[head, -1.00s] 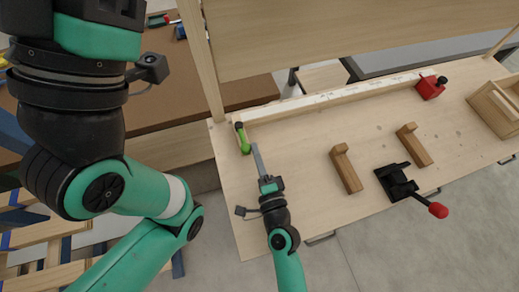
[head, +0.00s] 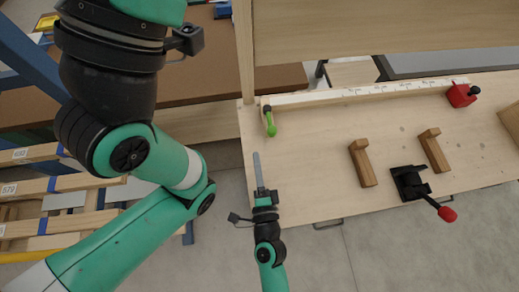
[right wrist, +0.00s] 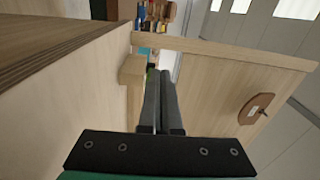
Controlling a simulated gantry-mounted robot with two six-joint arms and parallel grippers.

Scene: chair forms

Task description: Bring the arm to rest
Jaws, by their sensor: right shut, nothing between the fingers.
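My right gripper (head: 258,172) is over the left end of the wooden workbench (head: 310,200) in the head view, with its fingers pointing away from me. In the right wrist view its two fingers (right wrist: 163,85) lie together, shut, with nothing between them. My left arm fills the left side of the head view, but its gripper is not clearly in view.
A green-handled tool (head: 269,122) lies ahead of the right fingers, apart from them. A white-marked rail (head: 370,93) runs along the bench back to a red block (head: 461,95). Two wooden blocks (head: 362,163) (head: 434,150) and a black clamp with red knob (head: 411,183) stand further right.

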